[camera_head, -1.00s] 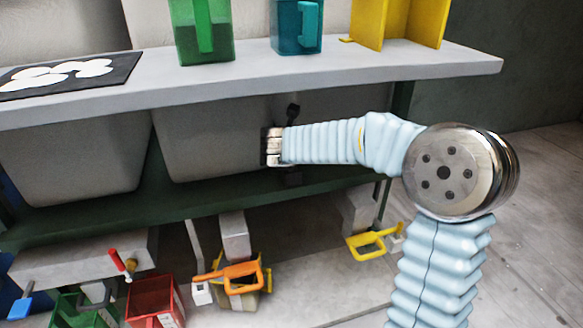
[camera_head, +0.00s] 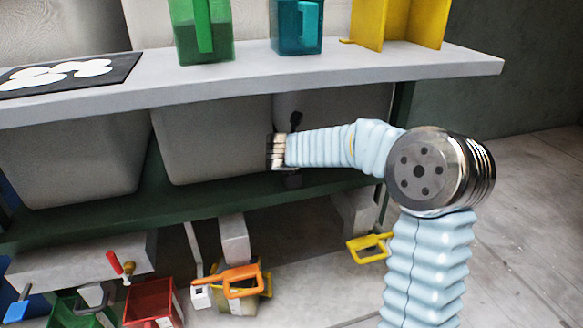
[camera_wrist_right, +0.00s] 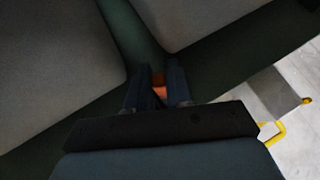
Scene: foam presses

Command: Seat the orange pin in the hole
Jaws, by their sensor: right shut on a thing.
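In the right wrist view my right gripper (camera_wrist_right: 157,88) is shut on a small orange piece (camera_wrist_right: 159,91), which I take to be the orange pin. Only a short stretch of it shows between the dark fingers; its far end is hidden or too dark to make out. In the head view my right wrist (camera_head: 278,151) is in front of the grey bins, just below the worktop edge. The fingertips and the pin cannot be made out there. I cannot make out the hole in either view. My left gripper is not in view.
Grey bins (camera_head: 215,140) stand on a dark green shelf (camera_head: 110,215) under the pale worktop (camera_head: 240,88). Green (camera_head: 202,30), teal (camera_head: 297,38) and yellow (camera_head: 400,25) items stand on top. Below are a red box (camera_head: 150,302), an orange handle (camera_head: 240,278) and a yellow handle (camera_head: 368,247).

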